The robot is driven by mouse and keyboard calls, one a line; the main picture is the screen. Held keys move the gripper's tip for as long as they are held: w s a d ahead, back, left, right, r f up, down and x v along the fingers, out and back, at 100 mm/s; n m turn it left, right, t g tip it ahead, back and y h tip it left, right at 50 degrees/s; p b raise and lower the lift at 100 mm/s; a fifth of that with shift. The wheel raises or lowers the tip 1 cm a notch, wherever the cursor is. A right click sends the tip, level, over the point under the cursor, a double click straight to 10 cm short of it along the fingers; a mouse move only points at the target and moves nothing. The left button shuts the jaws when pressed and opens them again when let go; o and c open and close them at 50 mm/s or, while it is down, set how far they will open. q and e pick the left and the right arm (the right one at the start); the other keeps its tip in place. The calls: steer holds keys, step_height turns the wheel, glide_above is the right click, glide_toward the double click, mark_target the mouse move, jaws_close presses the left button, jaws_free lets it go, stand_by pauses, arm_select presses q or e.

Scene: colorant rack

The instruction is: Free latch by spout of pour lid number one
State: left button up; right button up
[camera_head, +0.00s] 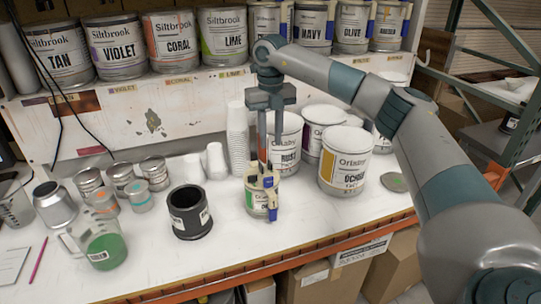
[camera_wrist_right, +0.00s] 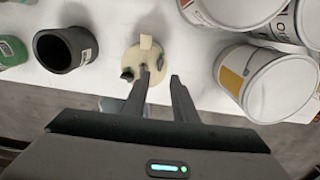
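A small can with a cream pour lid (camera_head: 256,181) stands on the white bench near its front edge. Its body (camera_head: 255,207) has a green label, and blue parts show at the lid's rim. My right gripper (camera_head: 269,168) points down over the lid. In the wrist view its fingers (camera_wrist_right: 160,76) are apart with nothing between them; the left one overlaps the lid. Contact cannot be told. My left gripper is out of view.
A black cup (camera_head: 190,213) stands left of the can. Large white cans (camera_head: 346,160) stand close at right, and stacked paper cups (camera_head: 238,130) behind. A green-filled jug (camera_head: 103,247) and metal tins (camera_head: 88,181) are at left. A shelf of cans (camera_head: 175,42) runs behind.

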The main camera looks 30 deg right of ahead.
mark_target(271, 163)
step_height(271, 163, down, 8)
steer(key=shift+f+p, duration=0.1)
steer(key=shift+p, duration=1.15)
jaws_close()
